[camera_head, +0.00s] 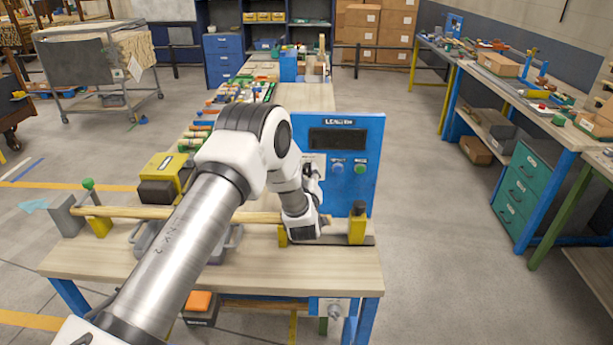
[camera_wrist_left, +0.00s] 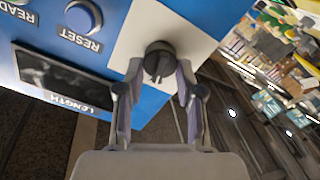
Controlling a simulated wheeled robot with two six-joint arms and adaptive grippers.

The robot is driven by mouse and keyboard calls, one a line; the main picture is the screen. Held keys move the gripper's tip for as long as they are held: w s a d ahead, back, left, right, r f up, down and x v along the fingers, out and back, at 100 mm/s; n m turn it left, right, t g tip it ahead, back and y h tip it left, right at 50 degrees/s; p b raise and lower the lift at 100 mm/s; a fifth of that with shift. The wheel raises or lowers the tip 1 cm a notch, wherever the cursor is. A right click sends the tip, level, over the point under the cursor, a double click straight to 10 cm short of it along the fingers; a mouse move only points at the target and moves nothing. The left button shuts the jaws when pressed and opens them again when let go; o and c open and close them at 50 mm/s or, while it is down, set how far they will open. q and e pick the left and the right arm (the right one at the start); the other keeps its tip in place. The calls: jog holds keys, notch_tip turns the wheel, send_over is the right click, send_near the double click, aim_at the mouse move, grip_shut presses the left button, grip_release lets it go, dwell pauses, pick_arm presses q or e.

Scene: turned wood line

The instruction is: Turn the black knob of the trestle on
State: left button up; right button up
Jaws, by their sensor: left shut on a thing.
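The black knob (camera_wrist_left: 159,60) sits on a white plate on the blue panel (camera_head: 366,150), which has a LENGTH display. In the left wrist view the knob lies between the two fingertips of my left gripper (camera_wrist_left: 160,72), which is shut on it. In the head view my left gripper (camera_head: 312,178) is at the panel's left part, and the knob is hidden behind my gripper and arm. My right gripper is in neither view.
A blue button (camera_head: 337,167) and a green button (camera_head: 361,167) are right of my gripper. A wooden bar (camera_head: 258,217) lies across the bench (camera_head: 350,275) below my wrist, with yellow blocks (camera_head: 357,229) along it. A yellow-and-black block (camera_head: 162,172) stands left of my arm.

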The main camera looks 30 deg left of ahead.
pick_arm(q)
jog(key=m+b, duration=0.1)
jog(key=m, duration=0.2)
jog(key=shift+w, duration=0.1)
jog(key=m+b, duration=0.1)
jog(key=m, duration=0.3)
jog(key=shift+d+r, duration=0.1)
jog(key=shift+w+m, duration=0.1)
jog(key=shift+m, duration=0.2)
jog(key=o, duration=0.9)
jog(key=shift+o, duration=1.2)
jog(key=shift+w+f, duration=0.2)
jog(key=shift+f, duration=0.1)
jog(key=v, duration=1.2)
